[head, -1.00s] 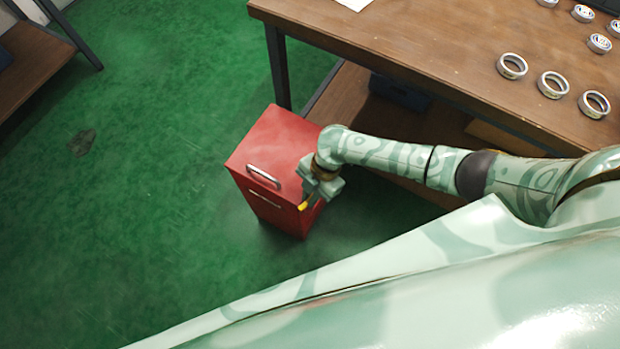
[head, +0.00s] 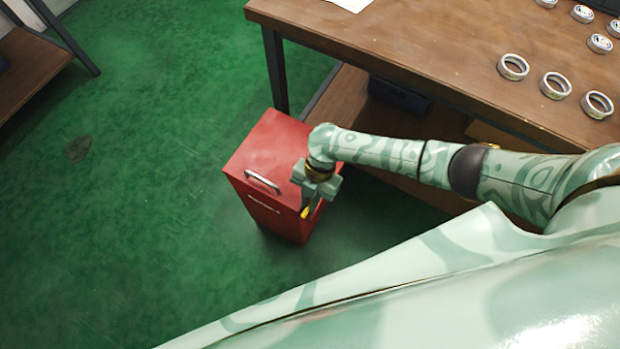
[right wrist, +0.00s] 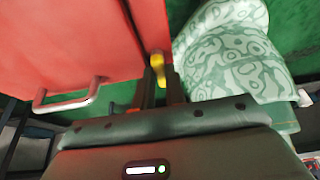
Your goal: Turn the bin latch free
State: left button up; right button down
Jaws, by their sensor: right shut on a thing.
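The red bin (head: 268,148) stands on the green floor beside the workbench, with a metal handle (head: 262,181) near its lid's front edge. In the right wrist view the bin's red surface (right wrist: 85,35) and its handle (right wrist: 68,100) fill the upper left. The yellow latch (head: 305,212) is at the bin's front right corner. It also shows in the right wrist view (right wrist: 157,66). My right gripper (head: 311,204) is at that corner, shut on the yellow latch, its fingers hiding part of it. My left gripper is out of view.
The wooden workbench (head: 420,50) stands close behind and right of the bin, with several bearing rings (head: 513,67) on top. A blue box (head: 400,93) sits on its lower shelf.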

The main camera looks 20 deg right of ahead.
jog(key=c, duration=1.4)
grip_release()
jog(key=shift+c, duration=0.2)
